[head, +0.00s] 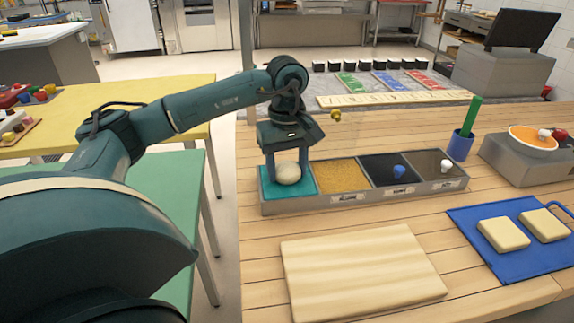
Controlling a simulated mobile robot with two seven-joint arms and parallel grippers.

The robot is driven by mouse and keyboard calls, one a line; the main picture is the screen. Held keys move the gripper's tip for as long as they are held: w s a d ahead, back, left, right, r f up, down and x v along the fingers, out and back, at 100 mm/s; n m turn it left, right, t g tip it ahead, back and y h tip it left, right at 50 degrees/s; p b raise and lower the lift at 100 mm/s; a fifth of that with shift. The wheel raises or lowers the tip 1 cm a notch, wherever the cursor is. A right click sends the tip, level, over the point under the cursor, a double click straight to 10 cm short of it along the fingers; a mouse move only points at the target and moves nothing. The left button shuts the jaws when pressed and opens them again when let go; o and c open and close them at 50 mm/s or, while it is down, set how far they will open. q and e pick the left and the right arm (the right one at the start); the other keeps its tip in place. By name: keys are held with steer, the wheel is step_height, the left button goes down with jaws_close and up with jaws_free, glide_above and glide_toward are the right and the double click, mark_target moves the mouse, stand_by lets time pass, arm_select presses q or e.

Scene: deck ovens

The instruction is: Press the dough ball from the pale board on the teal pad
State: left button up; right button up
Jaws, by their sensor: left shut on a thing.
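My left gripper (288,165) points down over the left end of a grey tray and is shut on a pale dough ball (289,173). The dough ball is at the teal pad (276,189), which fills the tray's leftmost compartment. It looks to be touching the pad, but I cannot tell how hard. The pale board (362,271) lies bare on the wooden table in front of the tray. My right gripper does not show.
The grey tray (365,196) also holds a golden, a dark and a brown compartment, with a blue knob (399,171) and a white knob (446,166). A blue mat (510,262) with two pale blocks lies at right. A blue cup (460,146) holds a green stick.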

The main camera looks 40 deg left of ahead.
arm_select(q)
steer(key=shift+f, duration=0.1)
steer(key=shift+r+p, duration=0.55)
steer(key=shift+r, duration=0.1)
steer(key=shift+r+p, duration=0.55)
steer(key=shift+r, duration=0.2)
step_height(320, 180, up, 3)
steer(key=p, duration=0.2)
steer(key=shift+r+p, duration=0.2)
steer(key=shift+p, duration=0.1)
steer(key=shift+r+p, duration=0.5)
steer(key=shift+r, duration=0.45)
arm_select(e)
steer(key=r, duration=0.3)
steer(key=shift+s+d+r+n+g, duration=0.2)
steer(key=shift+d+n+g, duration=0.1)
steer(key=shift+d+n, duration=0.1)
